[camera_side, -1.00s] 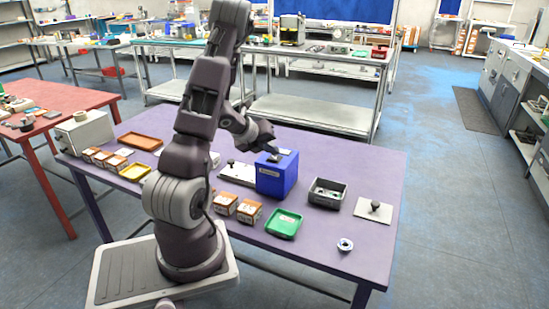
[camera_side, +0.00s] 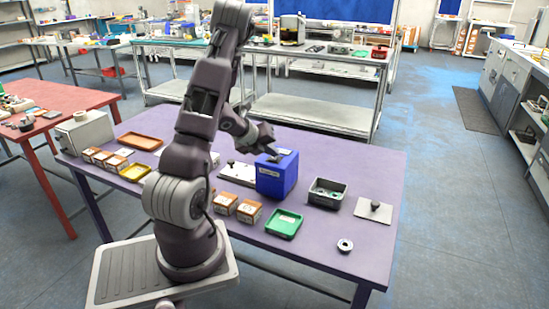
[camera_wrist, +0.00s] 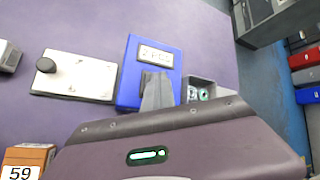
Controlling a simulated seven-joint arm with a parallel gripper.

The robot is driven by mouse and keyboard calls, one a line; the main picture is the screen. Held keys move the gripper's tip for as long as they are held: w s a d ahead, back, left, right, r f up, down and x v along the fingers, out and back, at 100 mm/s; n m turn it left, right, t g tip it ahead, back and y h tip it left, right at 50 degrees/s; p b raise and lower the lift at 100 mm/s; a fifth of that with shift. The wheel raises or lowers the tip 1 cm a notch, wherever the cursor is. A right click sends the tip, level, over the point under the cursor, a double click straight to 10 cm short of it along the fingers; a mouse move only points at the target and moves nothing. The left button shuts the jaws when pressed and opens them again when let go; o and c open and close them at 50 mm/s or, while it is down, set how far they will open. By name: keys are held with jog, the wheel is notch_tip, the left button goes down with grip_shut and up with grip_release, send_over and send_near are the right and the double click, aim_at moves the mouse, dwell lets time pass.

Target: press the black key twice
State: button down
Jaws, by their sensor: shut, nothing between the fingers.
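My gripper (camera_side: 272,156) is shut and empty, pointing down at the top of the blue box (camera_side: 277,180). In the wrist view its grey fingers (camera_wrist: 157,92) cover part of the blue box's top, just below a pale display panel (camera_wrist: 155,56). A white plate with a round black knob (camera_wrist: 46,65) lies left of the box.
A dark grey bin (camera_side: 327,193) stands right of the box, with a white plate carrying a dark knob (camera_side: 375,208) beyond it. A green tray (camera_side: 284,224) and small orange-brown boxes (camera_side: 249,211) lie in front. The purple table's front right is mostly clear, apart from a small ring (camera_side: 345,245).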

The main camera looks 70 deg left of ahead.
aim_at(272, 159)
jog(key=shift+r, duration=0.8)
jog(key=shift+r, duration=2.5)
